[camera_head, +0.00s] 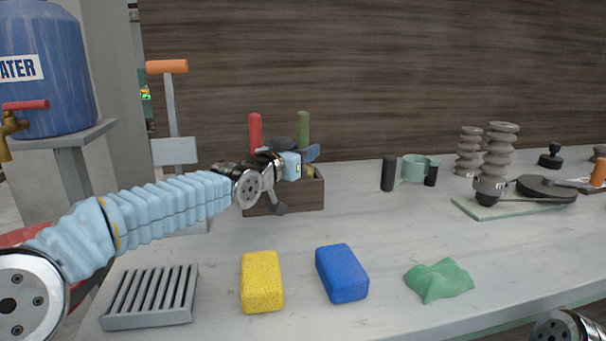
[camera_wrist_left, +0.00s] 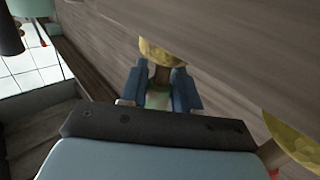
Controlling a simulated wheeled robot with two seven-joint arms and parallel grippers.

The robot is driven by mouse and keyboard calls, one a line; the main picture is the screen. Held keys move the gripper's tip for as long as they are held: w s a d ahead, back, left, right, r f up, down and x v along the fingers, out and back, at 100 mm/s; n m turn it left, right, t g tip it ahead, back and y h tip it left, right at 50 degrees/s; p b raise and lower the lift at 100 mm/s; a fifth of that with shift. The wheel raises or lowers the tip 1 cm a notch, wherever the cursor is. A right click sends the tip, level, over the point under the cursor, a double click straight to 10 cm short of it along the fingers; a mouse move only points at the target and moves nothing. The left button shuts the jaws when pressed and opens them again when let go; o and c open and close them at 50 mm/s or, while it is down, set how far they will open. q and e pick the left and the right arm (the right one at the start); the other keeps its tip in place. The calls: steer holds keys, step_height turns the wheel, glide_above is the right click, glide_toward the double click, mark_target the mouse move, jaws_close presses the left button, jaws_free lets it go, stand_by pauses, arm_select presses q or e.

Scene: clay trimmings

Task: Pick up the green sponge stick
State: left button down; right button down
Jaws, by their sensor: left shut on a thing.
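The green sponge stick (camera_head: 303,125) stands about upright at the wooden box, its green handle upward. My left gripper (camera_head: 304,157) reaches in from the left and is shut on it. In the left wrist view the stick's yellow sponge end (camera_wrist_left: 163,50) and part of its green handle show between the blue fingers of my left gripper (camera_wrist_left: 158,95). The wooden box (camera_head: 298,200) is partly hidden behind my left wrist. I cannot tell whether the sponge end still touches the box. My right gripper is out of view.
A red-handled stick (camera_head: 255,132) stands close left of the green one. The table's middle is clear.

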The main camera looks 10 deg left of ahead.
arm_select(q)
steer(key=shift+r, duration=0.1)
step_height(320, 180, up, 18)
steer(key=shift+f+p, duration=0.1)
steer(key=shift+p, duration=0.6)
stand_by(0.8)
